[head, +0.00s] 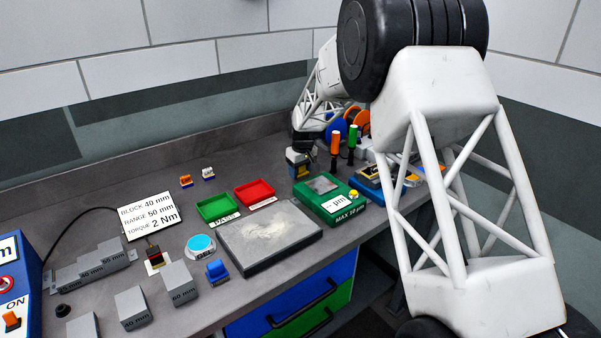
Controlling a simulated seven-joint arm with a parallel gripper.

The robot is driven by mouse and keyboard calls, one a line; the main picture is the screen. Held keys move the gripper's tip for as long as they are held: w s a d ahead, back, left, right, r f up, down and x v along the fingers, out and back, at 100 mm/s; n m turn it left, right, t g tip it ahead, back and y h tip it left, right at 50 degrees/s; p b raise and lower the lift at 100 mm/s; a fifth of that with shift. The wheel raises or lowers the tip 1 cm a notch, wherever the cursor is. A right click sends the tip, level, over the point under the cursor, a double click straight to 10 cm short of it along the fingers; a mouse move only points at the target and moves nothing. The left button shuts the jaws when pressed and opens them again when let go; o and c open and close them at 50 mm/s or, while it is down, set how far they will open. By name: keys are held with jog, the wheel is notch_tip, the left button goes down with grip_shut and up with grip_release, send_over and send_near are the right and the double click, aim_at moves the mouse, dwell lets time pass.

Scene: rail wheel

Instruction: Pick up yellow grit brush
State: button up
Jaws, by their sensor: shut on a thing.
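My gripper (299,151) is at the back of the bench, pointing down, small and far in the head view. It is shut on a small block-shaped thing with a yellow top part, which looks like the yellow grit brush (298,158). The fingers partly cover it, and its lower part looks dark or bluish. I cannot tell whether it touches the bench or hangs just above it. It is close to the left back corner of a green gauge box (330,201).
Upright orange- and green-handled tools (335,143) stand right of my gripper. Grey blocks (132,309) fill the front left.

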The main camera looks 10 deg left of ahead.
jog(key=shift+r, duration=0.1)
jog(key=shift+r, duration=4.9)
jog(key=o, duration=0.4)
jog(key=shift+c, duration=1.2)
jog(key=shift+s+a+r, duration=0.1)
jog(key=shift+s+a, duration=0.2)
jog(key=shift+s, duration=0.3)
jog(key=s+a, duration=0.2)
jog(key=s, duration=0.9)
jog(key=s+a, duration=0.3)
jog(key=s, duration=0.9)
jog(key=s+a, duration=0.2)
jog(key=s, duration=1)
jog(key=shift+s+a+r, duration=0.15)
jog(key=shift+s+r, duration=0.1)
jog(key=shift+r, duration=0.15)
